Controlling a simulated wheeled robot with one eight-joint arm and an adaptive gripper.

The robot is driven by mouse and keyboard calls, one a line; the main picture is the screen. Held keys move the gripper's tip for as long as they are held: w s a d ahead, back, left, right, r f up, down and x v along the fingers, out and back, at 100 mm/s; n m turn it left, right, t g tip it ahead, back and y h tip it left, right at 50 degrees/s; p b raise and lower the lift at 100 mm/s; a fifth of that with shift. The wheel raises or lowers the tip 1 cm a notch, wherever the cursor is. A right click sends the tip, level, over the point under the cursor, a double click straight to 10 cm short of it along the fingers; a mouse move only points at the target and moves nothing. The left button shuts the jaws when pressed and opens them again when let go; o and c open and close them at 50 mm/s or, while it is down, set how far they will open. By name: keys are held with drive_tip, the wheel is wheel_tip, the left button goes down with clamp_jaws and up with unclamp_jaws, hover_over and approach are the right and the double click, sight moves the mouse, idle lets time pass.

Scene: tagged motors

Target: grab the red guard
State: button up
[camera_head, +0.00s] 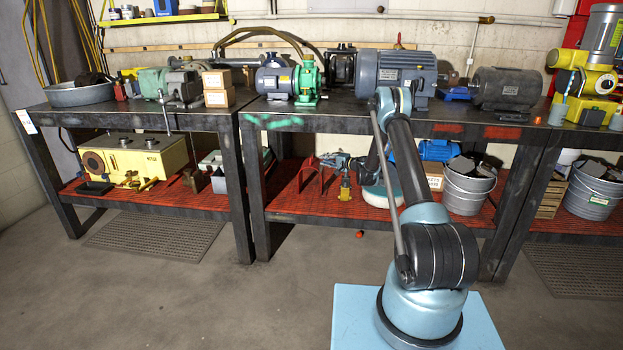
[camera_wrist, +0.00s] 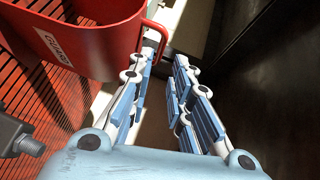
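A red guard (camera_wrist: 75,45) with a white lettered label fills the upper left of the wrist view. It looks like a hollow, curved shell, with a thin red loop at its right side. In the head view a red arched piece (camera_head: 299,178), apparently the same guard, stands on the lower shelf, left of my arm's end. My gripper (camera_wrist: 166,62) is open in the wrist view, with a clear gap between its two jointed fingers. The red loop is close to the left fingertip; I cannot tell whether they touch. My fingers are hard to make out in the head view.
The red slatted lower shelf (camera_head: 285,204) lies under a dark bench top (camera_head: 345,118) holding several motors. A yellow tool (camera_head: 345,187) stands right of the arch. Metal buckets (camera_head: 467,188) stand farther right. A dark surface (camera_wrist: 275,80) closes off the wrist view's right side.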

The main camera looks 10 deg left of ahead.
drive_tip(key=x, duration=1.1)
drive_tip(key=shift+f, duration=0.1)
drive_tip(key=shift+c, duration=0.6)
clamp_jaws()
